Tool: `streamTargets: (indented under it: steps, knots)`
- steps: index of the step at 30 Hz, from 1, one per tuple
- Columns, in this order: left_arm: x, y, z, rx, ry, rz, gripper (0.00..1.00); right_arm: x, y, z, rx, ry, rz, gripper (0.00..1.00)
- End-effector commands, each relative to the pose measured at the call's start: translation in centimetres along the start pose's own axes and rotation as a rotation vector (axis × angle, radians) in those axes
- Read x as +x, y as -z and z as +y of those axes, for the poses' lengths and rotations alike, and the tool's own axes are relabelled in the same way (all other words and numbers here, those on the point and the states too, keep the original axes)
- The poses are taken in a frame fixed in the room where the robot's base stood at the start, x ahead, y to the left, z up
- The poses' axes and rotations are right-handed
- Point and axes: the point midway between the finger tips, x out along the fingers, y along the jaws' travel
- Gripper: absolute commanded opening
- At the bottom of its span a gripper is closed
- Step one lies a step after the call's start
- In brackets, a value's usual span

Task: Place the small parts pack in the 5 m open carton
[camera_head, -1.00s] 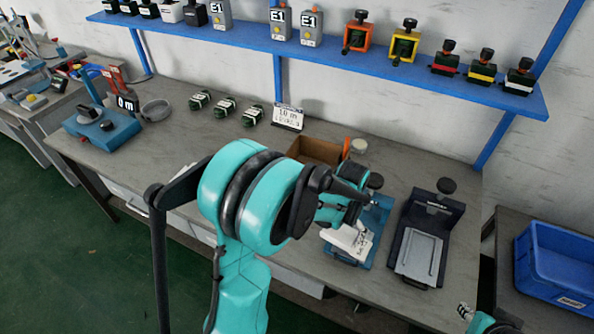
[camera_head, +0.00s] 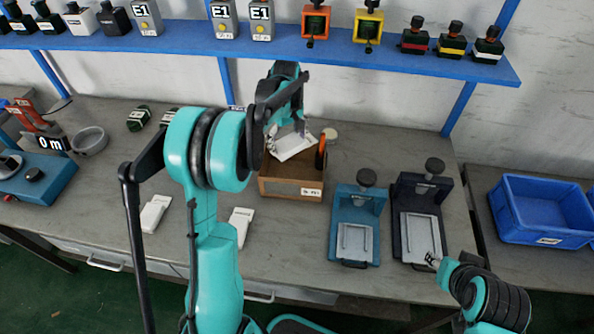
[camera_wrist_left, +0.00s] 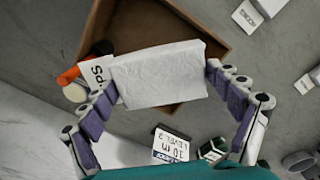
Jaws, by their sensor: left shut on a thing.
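The small parts pack (camera_head: 290,146) is a white, flat pouch in my left gripper (camera_head: 300,132), above the open brown carton (camera_head: 290,187). In the left wrist view the pack (camera_wrist_left: 160,75) lies between the two fingers of the left gripper (camera_wrist_left: 165,85), which are shut on its ends. The carton (camera_wrist_left: 118,22) is behind the pack there, and the pack hides much of its inside. The carton's front label is too small to read surely. My right gripper (camera_head: 434,260) is at the lower right, near the dark fixture; its opening is unclear.
A blue fixture (camera_head: 357,222) and a dark fixture (camera_head: 420,222) stand right of the carton. White pieces (camera_head: 240,225) (camera_head: 155,213) lie to the left. An orange item (camera_head: 321,152) stands at the carton's right side. A blue shelf (camera_head: 300,55) runs above; a blue bin (camera_head: 543,208) is far right.

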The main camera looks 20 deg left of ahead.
Motion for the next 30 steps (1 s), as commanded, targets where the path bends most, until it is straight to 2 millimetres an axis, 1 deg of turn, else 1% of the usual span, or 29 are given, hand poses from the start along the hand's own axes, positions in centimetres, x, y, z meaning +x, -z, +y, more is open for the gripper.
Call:
streamTargets:
  steps: [5, 9, 12, 15, 20, 23, 27, 30]
  knots:
    - [4.3, 0.1, 0.0, -0.008, 0.000, 0.000, 0.60, 1.3, -1.0, 0.0, 0.000, 0.000, 0.000, 0.40]
    - [8.3, 0.1, 0.0, -0.006, 0.000, 0.000, 0.60, 2.3, -1.7, 0.0, 0.000, 0.000, 0.000, 0.40]
    - [10.7, 0.1, 0.0, -0.006, 0.000, 0.000, 0.60, 2.9, -2.1, 0.0, 0.000, 0.000, 0.000, 0.40]
    - [12.3, 0.1, 0.0, -0.005, 0.000, 0.000, 0.60, 3.2, -2.3, 0.0, 0.000, 0.000, 0.000, 0.40]
    - [13.2, 0.1, 0.0, -0.005, 0.000, 0.000, 0.60, 3.4, -2.5, 0.0, 0.000, 0.000, 0.000, 0.40]
    - [14.2, 0.0, 0.0, -0.005, 0.000, 0.000, 0.60, 3.6, -2.6, 0.0, 0.000, 0.000, 0.000, 0.40]
    - [16.5, 0.1, 0.0, -0.004, 0.000, 0.000, 0.60, 4.4, -3.1, 0.0, 0.000, 0.000, 0.000, 0.40]
    - [17.6, 0.1, 0.0, -0.004, 0.000, 0.000, 0.60, 4.6, -3.3, 0.0, 0.000, 0.000, 0.000, 0.40]
